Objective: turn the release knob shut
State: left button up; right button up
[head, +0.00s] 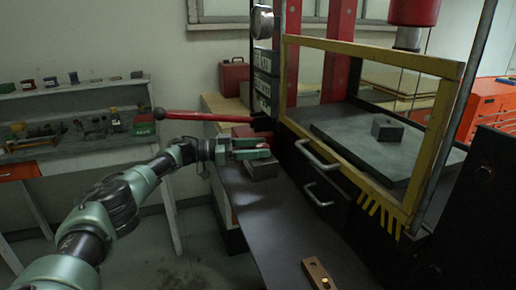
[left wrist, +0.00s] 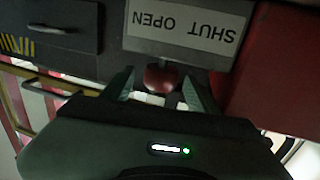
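The release knob (left wrist: 160,77) is a small dark red knob on a short stem, below a plate (left wrist: 187,30) that reads "SHUT OPEN" upside down in the left wrist view. My left gripper (left wrist: 159,78) has its fingers spread, one on each side of the knob, with a visible gap to each. In the head view my left gripper (head: 266,149) reaches the press's near left side, and only a bit of red shows between its fingers. The knob's turned position is hard to tell. My right gripper is in neither view.
A red lever (head: 195,116) sticks out left, just above my left gripper. A grey block (head: 261,168) sits just below it. The yellow-framed press guard (head: 375,58) and drawer handles (head: 318,156) are at right. A brass-coloured bar (head: 318,273) lies on the front bench.

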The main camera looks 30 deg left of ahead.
pick_arm(q)
jog(key=b+v, duration=0.1)
jog(key=v, duration=0.5)
jog(key=shift+s+a+f, duration=0.1)
jog(key=shift+a, duration=0.1)
jog(key=shift+s+a, duration=0.45)
jog(key=shift+a, duration=0.1)
